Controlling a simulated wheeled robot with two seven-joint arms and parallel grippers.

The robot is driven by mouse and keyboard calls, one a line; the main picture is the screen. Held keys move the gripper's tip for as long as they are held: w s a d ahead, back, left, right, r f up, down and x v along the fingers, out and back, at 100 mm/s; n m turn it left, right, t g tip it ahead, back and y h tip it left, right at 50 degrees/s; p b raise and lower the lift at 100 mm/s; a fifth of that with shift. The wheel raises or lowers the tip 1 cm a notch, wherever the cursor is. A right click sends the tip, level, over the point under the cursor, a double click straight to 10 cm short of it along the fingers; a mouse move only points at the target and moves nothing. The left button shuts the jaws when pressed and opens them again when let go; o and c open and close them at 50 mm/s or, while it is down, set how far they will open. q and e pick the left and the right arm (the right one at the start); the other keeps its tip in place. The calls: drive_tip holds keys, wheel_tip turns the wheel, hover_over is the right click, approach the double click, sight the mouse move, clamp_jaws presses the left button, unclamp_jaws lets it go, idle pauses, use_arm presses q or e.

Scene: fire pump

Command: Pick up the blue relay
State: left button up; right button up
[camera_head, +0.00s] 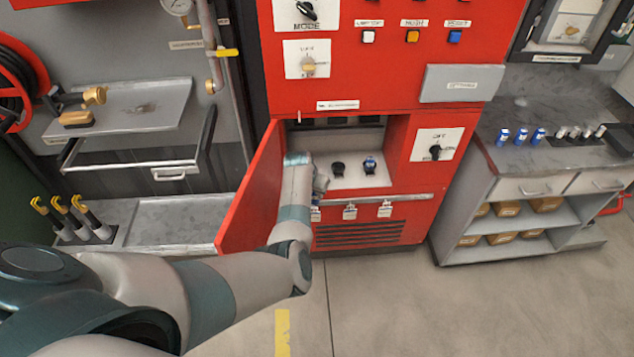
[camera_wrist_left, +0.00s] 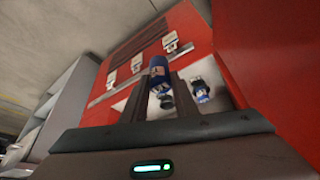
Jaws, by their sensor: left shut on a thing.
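A blue relay (camera_wrist_left: 158,70) with a pale label is between the two finger tips of my left gripper (camera_wrist_left: 159,86) in the left wrist view. The gripper is shut on it. In the head view my left gripper (camera_head: 320,182) is inside the open compartment of the red cabinet, largely hidden by my own wrist, and the held relay cannot be made out there. A second blue-marked piece (camera_head: 370,165) stands on the compartment's pale floor, right of a dark socket-like piece (camera_head: 338,169). My right gripper is not in view.
The cabinet's red door (camera_head: 252,195) stands open, close on the left of my forearm. A grey counter (camera_head: 520,165) at right carries several blue and white cylinders.

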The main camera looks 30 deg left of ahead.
use_arm(q)
drive_tip(key=shift+s+r, duration=0.15)
drive_tip(key=shift+s, duration=0.05)
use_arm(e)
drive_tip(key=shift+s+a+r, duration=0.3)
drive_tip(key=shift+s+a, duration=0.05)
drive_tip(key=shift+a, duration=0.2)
use_arm(q)
drive_tip(key=shift+s+a, duration=0.1)
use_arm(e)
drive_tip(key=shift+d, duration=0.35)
